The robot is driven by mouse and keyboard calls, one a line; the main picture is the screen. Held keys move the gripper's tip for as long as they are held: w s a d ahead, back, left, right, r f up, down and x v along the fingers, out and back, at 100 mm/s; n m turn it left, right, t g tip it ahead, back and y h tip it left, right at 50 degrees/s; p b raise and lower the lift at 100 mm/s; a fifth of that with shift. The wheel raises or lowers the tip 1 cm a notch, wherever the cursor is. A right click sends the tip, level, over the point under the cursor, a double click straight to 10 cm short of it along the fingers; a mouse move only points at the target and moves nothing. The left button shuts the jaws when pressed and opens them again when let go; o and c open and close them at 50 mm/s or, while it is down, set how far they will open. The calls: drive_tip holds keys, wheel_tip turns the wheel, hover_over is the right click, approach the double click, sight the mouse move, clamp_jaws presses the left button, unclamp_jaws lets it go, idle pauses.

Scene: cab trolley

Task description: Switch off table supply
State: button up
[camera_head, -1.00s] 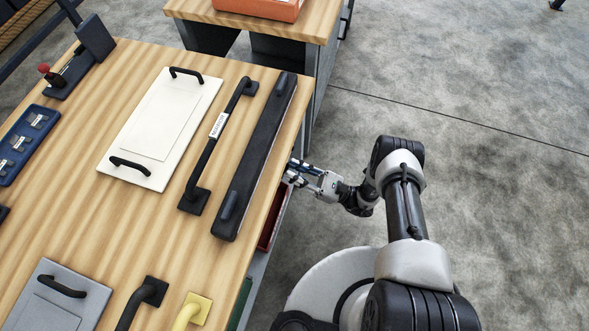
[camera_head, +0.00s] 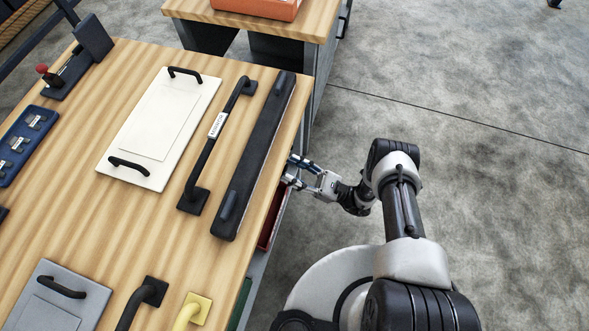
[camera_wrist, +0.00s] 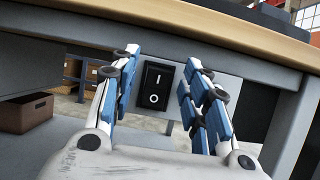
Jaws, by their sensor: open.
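The table supply switch (camera_wrist: 155,86) is a black rocker marked with a white bar above and a white circle below. It sits on a grey plate (camera_wrist: 222,92) under the table edge, and shows between my fingers in the wrist view. My gripper (camera_wrist: 160,75) is open, its blue and white fingers either side of the switch with nothing between them. I cannot tell whether the fingertips touch the plate. In the head view my gripper (camera_head: 298,172) is at the right side of the wooden table (camera_head: 110,225), below its top; the switch is hidden there.
A white panel (camera_head: 160,125), a black bar handle (camera_head: 208,150) and a long black bar (camera_head: 255,155) lie on the table. A brown box (camera_wrist: 26,113) stands beneath at the left. Another table (camera_head: 255,25) is behind. Open floor lies to the right.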

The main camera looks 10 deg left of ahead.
drive_tip(key=shift+d, duration=0.15)
drive_tip(key=v, duration=0.7)
drive_tip(key=shift+d, duration=0.1)
idle(0.3)
